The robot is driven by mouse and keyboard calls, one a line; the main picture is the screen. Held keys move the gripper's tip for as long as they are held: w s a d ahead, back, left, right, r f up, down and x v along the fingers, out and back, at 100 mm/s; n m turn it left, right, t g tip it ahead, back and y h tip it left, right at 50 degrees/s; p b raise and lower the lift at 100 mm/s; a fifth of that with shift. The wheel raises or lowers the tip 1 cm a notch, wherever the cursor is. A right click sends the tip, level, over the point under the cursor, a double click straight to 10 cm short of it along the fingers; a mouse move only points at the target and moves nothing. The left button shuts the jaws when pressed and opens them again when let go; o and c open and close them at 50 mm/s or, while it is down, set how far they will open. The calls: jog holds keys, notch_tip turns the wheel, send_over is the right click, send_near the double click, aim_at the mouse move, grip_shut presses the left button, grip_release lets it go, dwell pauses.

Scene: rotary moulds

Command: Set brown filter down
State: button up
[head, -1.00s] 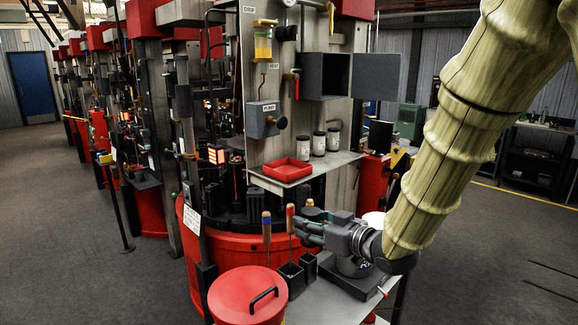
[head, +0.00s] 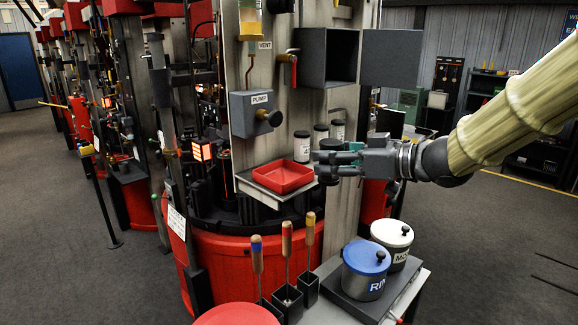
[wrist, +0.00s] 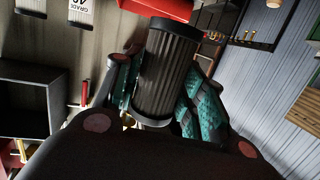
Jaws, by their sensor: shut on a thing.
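The filter (wrist: 168,70) is a pleated cylinder, dark grey-brown in this light, with black end caps. My gripper (wrist: 160,95) is shut on it, with teal finger pads on both sides. In the head view my gripper (head: 338,160) reaches in from the right and holds the filter (head: 329,180) roughly upright. The fingers hide its middle there, and its dark ends show above and below them.
The red tray looks empty and sits on a metal shelf. An open grey box (head: 327,58) is mounted above. Below are a blue-lidded pot (head: 366,272), a white-lidded pot (head: 392,240) and upright wooden-handled tools (head: 287,262).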

aim_at(334, 163)
jog(key=w+a+p, duration=0.1)
jog(key=w+a, duration=0.2)
jog(key=w+a+p, duration=0.1)
jog(key=w+a, duration=0.1)
jog(key=w, duration=0.1)
jog(key=w+a+f+p, duration=0.1)
jog(key=w+a, duration=0.2)
jog(key=shift+w+a+p, duration=0.2)
jog(key=shift+a+p, duration=0.15)
jog(key=shift+d+f+p, duration=0.1)
jog(key=shift+f+p, duration=0.5)
jog(key=shift+f, duration=1.2)
jog(key=shift+f, duration=0.2)
jog(key=o, duration=1)
jog(key=shift+o, duration=0.2)
jog(key=shift+r, duration=0.15)
jog(key=b+v, duration=0.3)
jog(key=v, duration=0.9)
jog(key=shift+w, duration=0.1)
